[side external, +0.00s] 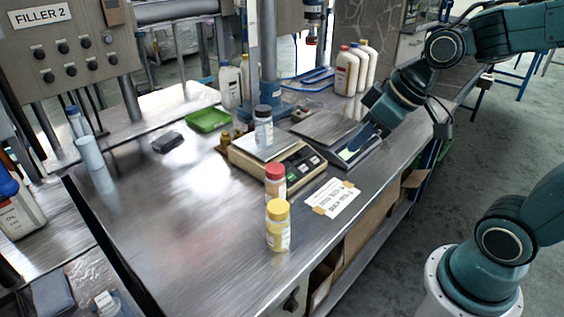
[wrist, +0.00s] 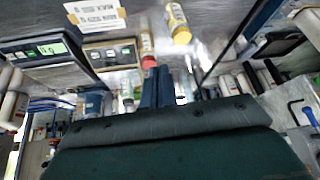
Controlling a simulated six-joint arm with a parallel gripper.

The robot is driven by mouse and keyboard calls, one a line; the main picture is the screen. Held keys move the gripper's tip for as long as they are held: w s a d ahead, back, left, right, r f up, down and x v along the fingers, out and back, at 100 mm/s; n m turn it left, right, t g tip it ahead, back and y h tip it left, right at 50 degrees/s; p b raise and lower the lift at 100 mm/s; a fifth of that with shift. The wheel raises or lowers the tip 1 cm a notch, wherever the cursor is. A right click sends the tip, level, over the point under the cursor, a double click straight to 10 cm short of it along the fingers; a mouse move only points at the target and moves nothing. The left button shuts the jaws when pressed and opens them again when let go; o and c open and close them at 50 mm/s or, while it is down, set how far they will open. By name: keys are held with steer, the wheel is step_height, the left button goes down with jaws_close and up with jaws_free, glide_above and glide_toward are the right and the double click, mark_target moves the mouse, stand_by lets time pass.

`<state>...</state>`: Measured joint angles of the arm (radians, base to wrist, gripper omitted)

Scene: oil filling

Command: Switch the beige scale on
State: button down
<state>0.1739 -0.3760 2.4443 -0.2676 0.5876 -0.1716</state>
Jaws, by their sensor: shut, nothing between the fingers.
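My gripper (side external: 366,137) is right of the beige scale, over the front right of a dark scale, apart from the beige one. In the wrist view my gripper (wrist: 157,72) has its two blue fingers together and empty.
The dark scale (side external: 322,128) has a lit green display (wrist: 50,48). A red-capped bottle (side external: 275,185) and a yellow-capped bottle (side external: 278,228) stand before the beige scale, beside a taped paper label (side external: 333,198). A green tray (side external: 208,120) lies behind. The bench's left front is clear.

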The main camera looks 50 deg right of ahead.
mark_target(291, 177)
steer(key=w+d+f+m+t+y, duration=0.1)
steer(key=w+d+f+t+y, duration=0.1)
steer(key=w+d+f, duration=0.2)
steer(key=w+d+f+m+t+y, duration=0.2)
steer(key=w+d+f, duration=0.3)
steer(key=w+f, duration=0.5)
steer(key=shift+w+f+t, duration=0.4)
steer(key=shift+w+t, duration=0.4)
steer(key=shift+w, duration=1.15)
steer(key=shift+f, duration=0.2)
steer(key=shift+w+f, duration=0.5)
steer(key=shift+f, duration=0.8)
steer(key=shift+w+f, duration=0.55)
steer(key=shift+f, duration=0.8)
steer(key=shift+w+f, duration=0.5)
steer(key=shift+f, duration=0.8)
